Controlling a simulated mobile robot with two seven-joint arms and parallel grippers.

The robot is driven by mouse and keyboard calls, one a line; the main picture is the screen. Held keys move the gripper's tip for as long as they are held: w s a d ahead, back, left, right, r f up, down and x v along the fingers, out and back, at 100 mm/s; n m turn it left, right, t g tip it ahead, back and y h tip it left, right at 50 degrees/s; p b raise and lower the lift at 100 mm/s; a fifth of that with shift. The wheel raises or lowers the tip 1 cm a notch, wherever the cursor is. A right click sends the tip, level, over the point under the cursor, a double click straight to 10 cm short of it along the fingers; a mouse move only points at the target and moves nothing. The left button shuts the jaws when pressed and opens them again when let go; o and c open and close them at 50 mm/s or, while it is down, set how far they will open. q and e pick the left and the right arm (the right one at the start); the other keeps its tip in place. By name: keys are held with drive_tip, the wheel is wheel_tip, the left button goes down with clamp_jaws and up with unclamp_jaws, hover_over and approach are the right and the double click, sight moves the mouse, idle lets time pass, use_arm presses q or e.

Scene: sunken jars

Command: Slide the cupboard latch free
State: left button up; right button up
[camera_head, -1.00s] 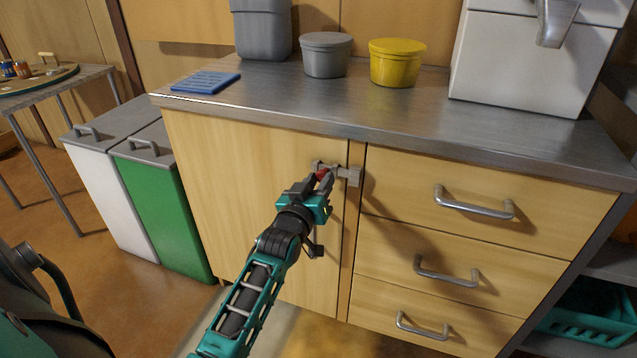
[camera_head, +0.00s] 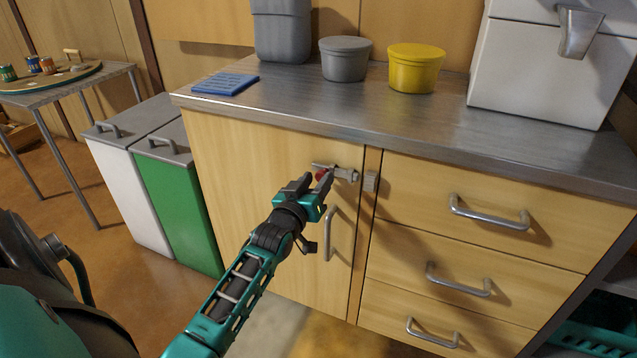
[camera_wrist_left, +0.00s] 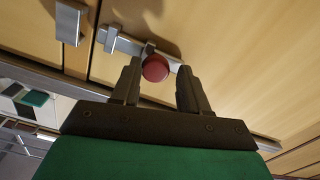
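The cupboard door (camera_head: 262,205) is light wood and closed. Its grey metal latch (camera_head: 345,173) sits at the door's upper right, with a red round knob (camera_head: 321,175) on the bolt. The latch bolt (camera_wrist_left: 122,43) shows in the left wrist view, its end apart from the grey keeper block (camera_wrist_left: 70,22) on the frame. My left gripper (camera_wrist_left: 158,78) is open, with its fingers on either side of the red knob (camera_wrist_left: 155,68); a gap shows on the right finger's side. It also shows at the latch in the head view (camera_head: 316,182). My right gripper is not in view.
A vertical door handle (camera_head: 329,234) is just below my gripper. Drawers with bar handles (camera_head: 488,213) are to the right. The metal counter (camera_head: 300,108) above holds a grey tub (camera_head: 345,60) and a yellow tub (camera_head: 415,70). Bins (camera_head: 183,195) stand left.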

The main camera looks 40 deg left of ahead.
use_arm(q)
drive_tip(key=shift+o, duration=1.3)
drive_tip(key=shift+s, duration=0.1)
drive_tip(key=shift+s+d, duration=0.1)
drive_tip(key=shift+s, duration=0.15)
drive_tip(key=p+v, duration=0.3)
drive_tip(key=v, duration=0.9)
drive_tip(key=shift+s+f, duration=0.1)
drive_tip(key=shift+s, duration=0.05)
